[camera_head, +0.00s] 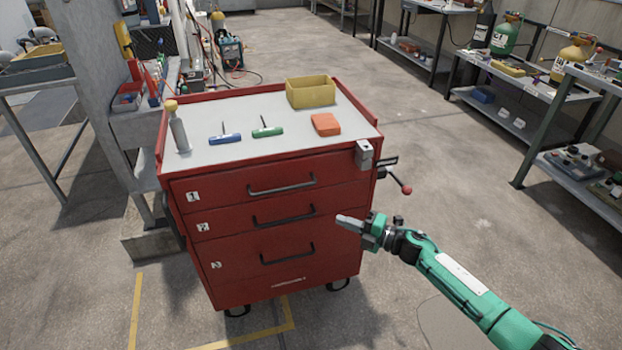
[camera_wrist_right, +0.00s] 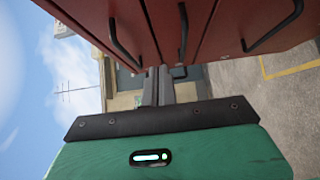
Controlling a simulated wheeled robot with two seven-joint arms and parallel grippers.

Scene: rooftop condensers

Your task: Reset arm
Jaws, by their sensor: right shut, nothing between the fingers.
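My right arm comes in from the lower right of the head view. Its green and black right gripper (camera_head: 350,222) is shut and empty. It points left, in front of the right side of the red tool cart (camera_head: 225,275), at about the height of the lower drawers. In the right wrist view the shut fingers (camera_wrist_right: 158,88) show below the cart's red drawer fronts (camera_wrist_right: 200,25) and black handles, with nothing between them. I cannot tell whether the fingertips touch the cart. My left gripper is not in view.
On the cart top stand a yellow bin (camera_head: 311,92), an orange block (camera_head: 326,124), a blue-handled tool (camera_head: 225,138), a green-handled tool (camera_head: 267,132) and a grey bottle (camera_head: 179,132). A vise (camera_head: 364,154) sits at its right corner. Shelves (camera_head: 580,170) line the right; floor between is clear.

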